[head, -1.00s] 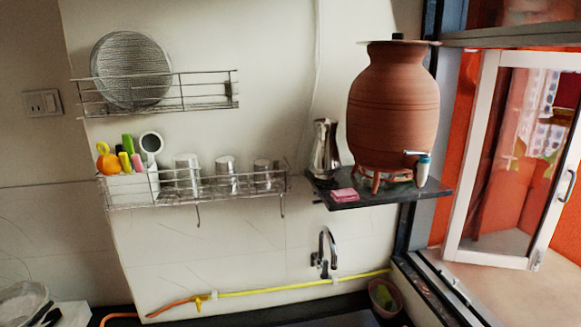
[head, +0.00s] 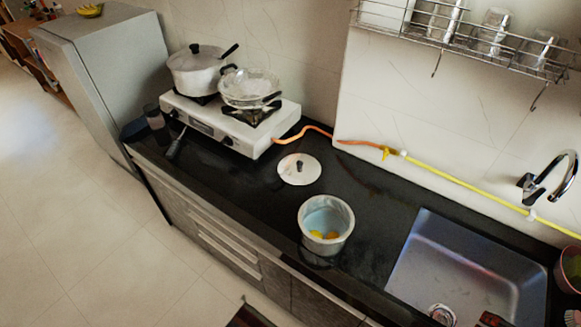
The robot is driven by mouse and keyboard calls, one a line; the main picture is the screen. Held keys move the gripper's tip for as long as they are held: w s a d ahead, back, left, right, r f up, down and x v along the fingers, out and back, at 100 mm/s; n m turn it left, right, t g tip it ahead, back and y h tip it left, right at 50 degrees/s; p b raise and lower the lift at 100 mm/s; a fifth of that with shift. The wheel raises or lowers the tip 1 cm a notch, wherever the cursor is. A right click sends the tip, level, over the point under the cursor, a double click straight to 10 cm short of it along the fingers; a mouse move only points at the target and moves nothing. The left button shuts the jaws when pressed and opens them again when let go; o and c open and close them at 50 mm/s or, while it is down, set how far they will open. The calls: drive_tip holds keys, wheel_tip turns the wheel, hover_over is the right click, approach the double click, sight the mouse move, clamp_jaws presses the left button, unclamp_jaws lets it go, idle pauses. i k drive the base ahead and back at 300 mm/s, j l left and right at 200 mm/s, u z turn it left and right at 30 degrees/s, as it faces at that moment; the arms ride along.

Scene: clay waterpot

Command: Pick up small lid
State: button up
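A small round pale lid (head: 299,169) with a dark knob lies flat on the black countertop (head: 240,190), between the stove and an open pot. The open metal pot (head: 326,224) stands near the counter's front edge with yellow-orange pieces inside. A larger pot (head: 202,71) on the stove wears its own lid with a black knob.
A white gas stove (head: 230,125) holds the lidded pot and a pan (head: 250,88). A steel sink (head: 465,270) and tap (head: 548,180) are at right. A wire rack (head: 480,35) hangs above. Open floor (head: 90,220) lies at left front; a grey fridge (head: 105,75) stands behind it.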

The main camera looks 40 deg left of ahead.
sight(297, 169)
drive_tip(key=u, duration=1.6)
